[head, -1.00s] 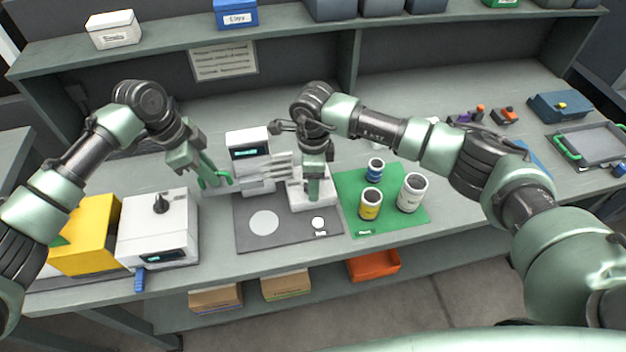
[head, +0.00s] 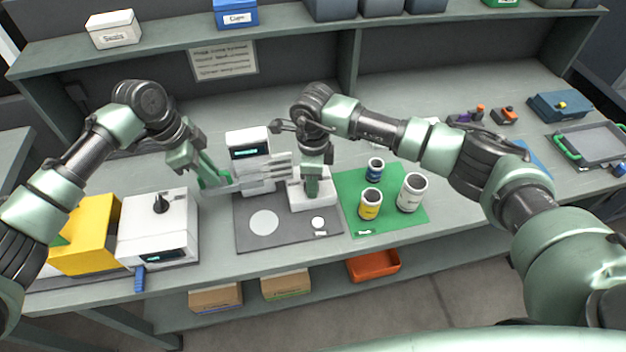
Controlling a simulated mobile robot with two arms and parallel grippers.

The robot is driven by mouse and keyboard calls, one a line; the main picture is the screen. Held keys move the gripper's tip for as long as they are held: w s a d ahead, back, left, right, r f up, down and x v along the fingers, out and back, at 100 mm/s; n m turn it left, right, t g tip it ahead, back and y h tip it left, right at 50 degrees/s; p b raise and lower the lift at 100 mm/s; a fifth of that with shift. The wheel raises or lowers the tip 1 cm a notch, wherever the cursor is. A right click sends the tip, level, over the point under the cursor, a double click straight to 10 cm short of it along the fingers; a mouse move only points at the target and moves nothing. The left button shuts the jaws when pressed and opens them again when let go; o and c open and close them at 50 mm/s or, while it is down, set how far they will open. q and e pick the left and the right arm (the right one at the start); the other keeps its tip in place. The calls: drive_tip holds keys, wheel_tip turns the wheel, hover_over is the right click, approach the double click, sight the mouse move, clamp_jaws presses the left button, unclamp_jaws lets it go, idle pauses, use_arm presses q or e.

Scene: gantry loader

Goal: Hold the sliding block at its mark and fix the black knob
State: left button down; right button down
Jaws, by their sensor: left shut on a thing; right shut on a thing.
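A white gantry unit with a small lit display (head: 249,150) stands at the middle of the bench, with grey bars (head: 268,170) running across its front. My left gripper (head: 214,183) is shut at the left end of these bars; its fingers hide what they hold. My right gripper (head: 312,192) points down and is shut on a part at a white block (head: 322,203) on the dark mat. I cannot make out the sliding block's mark. A black knob (head: 160,204) shows on top of a white box at the left; I cannot tell another one at the gantry.
A dark mat (head: 252,242) with a pale disc lies in front of the gantry. A green mat (head: 400,223) with several cans is to the right. A yellow box (head: 86,240) stands at far left. A tray (head: 594,146) with green handles is at far right.

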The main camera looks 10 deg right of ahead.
drive_tip(key=m, duration=0.8)
drive_tip(key=shift+r+m, duration=0.1)
drive_tip(key=shift+m, duration=0.3)
drive_tip(key=m, duration=0.4)
drive_tip(key=shift+a, duration=0.15)
use_arm(q)
drive_tip(key=shift+r, duration=0.1)
use_arm(e)
drive_tip(key=shift+m, duration=2)
drive_tip(key=c, duration=0.9)
unclamp_jaws()
drive_tip(key=shift+c, duration=0.2)
drive_tip(key=shift+s, duration=0.1)
wheel_tip(320, 180, up, 12)
